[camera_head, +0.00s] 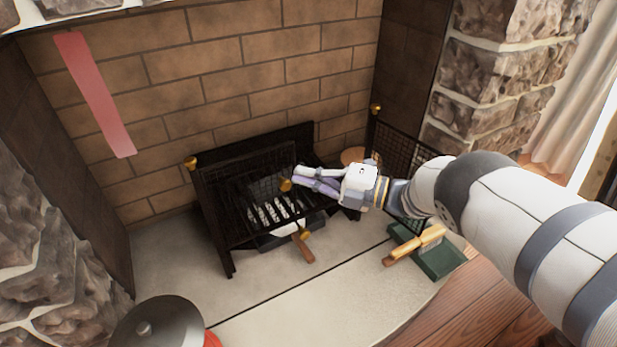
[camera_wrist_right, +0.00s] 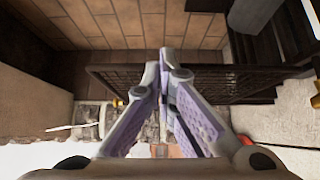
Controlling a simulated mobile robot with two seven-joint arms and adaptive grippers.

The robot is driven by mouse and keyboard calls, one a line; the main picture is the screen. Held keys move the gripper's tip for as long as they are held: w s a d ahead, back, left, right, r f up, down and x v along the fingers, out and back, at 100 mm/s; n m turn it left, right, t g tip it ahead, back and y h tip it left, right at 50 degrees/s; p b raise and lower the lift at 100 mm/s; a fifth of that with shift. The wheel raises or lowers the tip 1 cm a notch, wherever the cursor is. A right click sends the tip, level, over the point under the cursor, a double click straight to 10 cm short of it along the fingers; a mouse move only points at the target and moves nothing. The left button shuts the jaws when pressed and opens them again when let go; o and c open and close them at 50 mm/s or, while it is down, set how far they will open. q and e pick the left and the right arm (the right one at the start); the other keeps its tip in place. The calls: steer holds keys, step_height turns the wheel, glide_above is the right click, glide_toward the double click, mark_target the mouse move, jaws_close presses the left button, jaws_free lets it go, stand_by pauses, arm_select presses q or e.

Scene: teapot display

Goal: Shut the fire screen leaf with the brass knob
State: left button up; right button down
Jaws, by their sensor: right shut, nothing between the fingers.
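The dark mesh fire screen stands on the hearth. Its left part (camera_head: 212,195) covers the grate, with a brass finial (camera_head: 190,163) at its top left and a brass knob (camera_head: 286,184) at its right end. The right mesh leaf (camera_head: 395,145) is swung out toward the right, partly hidden behind my right arm. My right gripper (camera_head: 298,175) is shut and empty, its fingertips close to the brass knob; I cannot tell whether they touch. In the right wrist view, a mesh panel (camera_wrist_right: 210,82) runs across behind the shut fingers (camera_wrist_right: 164,55). My left gripper is not in view.
A grate (camera_head: 270,212) stands behind the screen. A wooden-handled tool (camera_head: 303,246) lies in front. A green dustpan (camera_head: 440,260) with a brush (camera_head: 412,246) lies at the right. A dark round lid (camera_head: 158,328) is at the front left. The middle hearth (camera_head: 310,290) is clear.

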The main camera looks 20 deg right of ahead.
steer(key=shift+w+a+r, duration=0.1)
steer(key=shift+w+r, duration=0.2)
steer(key=shift+r, duration=0.05)
